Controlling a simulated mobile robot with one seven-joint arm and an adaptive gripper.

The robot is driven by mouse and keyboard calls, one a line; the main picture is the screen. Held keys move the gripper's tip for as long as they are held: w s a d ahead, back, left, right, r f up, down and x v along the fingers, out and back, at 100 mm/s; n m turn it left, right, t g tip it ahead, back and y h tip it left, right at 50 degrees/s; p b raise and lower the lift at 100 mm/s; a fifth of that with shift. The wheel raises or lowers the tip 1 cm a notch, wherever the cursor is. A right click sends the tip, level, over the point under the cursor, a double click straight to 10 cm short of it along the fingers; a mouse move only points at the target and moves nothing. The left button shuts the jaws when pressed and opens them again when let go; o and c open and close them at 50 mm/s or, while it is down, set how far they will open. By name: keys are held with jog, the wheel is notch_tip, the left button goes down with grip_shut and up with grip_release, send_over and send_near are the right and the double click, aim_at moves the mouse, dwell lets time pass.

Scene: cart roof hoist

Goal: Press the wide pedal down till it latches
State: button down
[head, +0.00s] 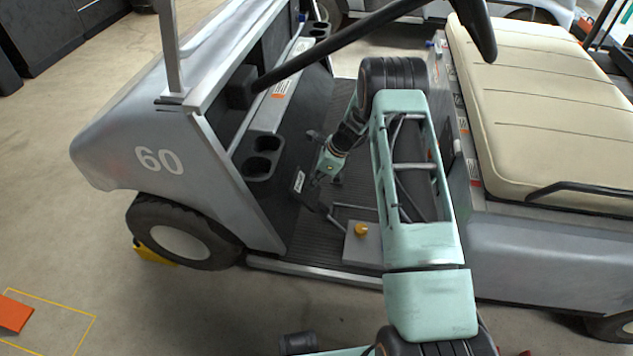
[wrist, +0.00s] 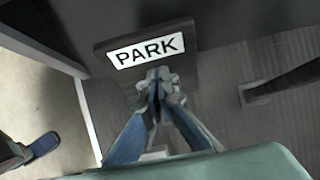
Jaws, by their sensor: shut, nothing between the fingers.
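The wide pedal (head: 303,194) is a dark plate with a white label, low in the cart's footwell. In the wrist view the pedal (wrist: 185,62) reads PARK and fills the upper middle. My gripper (wrist: 158,78) is shut and empty, with its fingertips over the pedal's lower edge, just below the label. In the head view my gripper (head: 316,177) is at the pedal's right side. Whether the fingertips touch the pedal cannot be told. The fingers cover part of its lower edge, and no latch can be made out.
A steering wheel (head: 330,42) crosses above the footwell. A grey box with a yellow knob (head: 361,230) stands on the ribbed floor, right of the pedal. The cream seat (head: 550,110) is at right.

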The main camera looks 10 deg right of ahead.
jog(key=shift+w+a+r, duration=0.15)
jog(key=shift+a+r, duration=0.05)
jog(key=shift+a, duration=0.55)
jog(key=shift+d+r, duration=0.35)
jog(key=d+r+p, duration=0.1)
jog(key=s+d+r+p, duration=0.1)
jog(key=shift+d, duration=0.3)
notch_tip(320, 180, up, 9)
jog(key=p, duration=0.3)
send_over(318, 197)
jog(key=s+d, duration=0.1)
jog(key=d, duration=0.2)
jog(key=shift+s+d, duration=0.1)
jog(key=shift+d, duration=0.1)
jog(key=shift+r, duration=0.1)
